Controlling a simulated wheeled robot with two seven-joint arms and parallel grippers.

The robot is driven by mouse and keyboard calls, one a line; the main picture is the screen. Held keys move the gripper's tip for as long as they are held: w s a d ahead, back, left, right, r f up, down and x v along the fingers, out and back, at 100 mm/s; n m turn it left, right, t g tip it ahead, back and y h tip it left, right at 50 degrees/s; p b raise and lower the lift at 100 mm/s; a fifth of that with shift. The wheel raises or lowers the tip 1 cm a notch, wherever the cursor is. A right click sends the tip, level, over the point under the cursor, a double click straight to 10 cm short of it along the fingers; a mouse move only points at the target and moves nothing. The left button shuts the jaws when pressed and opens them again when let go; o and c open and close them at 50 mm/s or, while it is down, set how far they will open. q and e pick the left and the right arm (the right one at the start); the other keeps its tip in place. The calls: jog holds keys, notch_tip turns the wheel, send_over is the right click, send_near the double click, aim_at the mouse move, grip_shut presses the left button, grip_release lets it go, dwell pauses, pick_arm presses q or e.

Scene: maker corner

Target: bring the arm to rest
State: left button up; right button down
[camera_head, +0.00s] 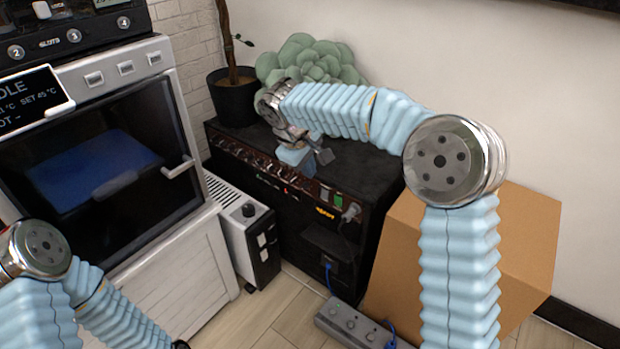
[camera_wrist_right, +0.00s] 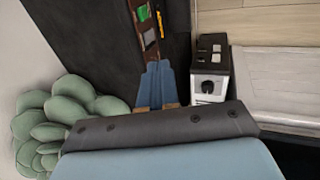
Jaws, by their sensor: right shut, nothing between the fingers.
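My right arm, in a pale blue ribbed sleeve, reaches from the lower right to the upper middle of the head view. My right gripper (camera_head: 303,158) is at its end, over the front edge of the black amplifier-like cabinet (camera_head: 365,165). In the right wrist view the fingers (camera_wrist_right: 158,85) are together, with nothing held between them. I cannot tell whether they touch the cabinet. My left arm bends in the lower left of the head view, and its gripper is out of frame.
A plant pot (camera_head: 235,98) and a green succulent (camera_head: 312,60) are close behind the right wrist. A cardboard box (camera_head: 530,235) stands beside the cabinet. An oven-like machine (camera_head: 190,120), white heater (camera_head: 240,225) and power strip (camera_head: 350,325) stand nearby. Some floor is clear.

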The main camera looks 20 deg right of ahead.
jog(key=shift+r, duration=0.45)
jog(key=shift+a, duration=0.1)
jog(key=s+a+f+g+y, duration=0.1)
jog(key=s+a+f+y, duration=0.15)
jog(key=f, duration=0.55)
jog(key=s+a+f+m+y, duration=0.1)
jog(key=s+f, duration=0.2)
jog(key=f, duration=0.4)
jog(key=s+a+f+g+y, duration=0.1)
jog(key=s+a+f, duration=0.1)
jog(key=f, duration=0.6)
jog(key=s+f+m+y, duration=0.1)
jog(key=s+f+m, duration=0.3)
jog(key=s+f, duration=0.3)
jog(key=s+d+f+m+y, duration=0.1)
jog(key=s+f+m, duration=0.3)
jog(key=s, duration=0.9)
notch_tip(320, 180, down, 4)
jog(key=shift+s+r+y, duration=0.15)
jog(key=shift+s+y, duration=0.05)
jog(key=shift+y, duration=0.25)
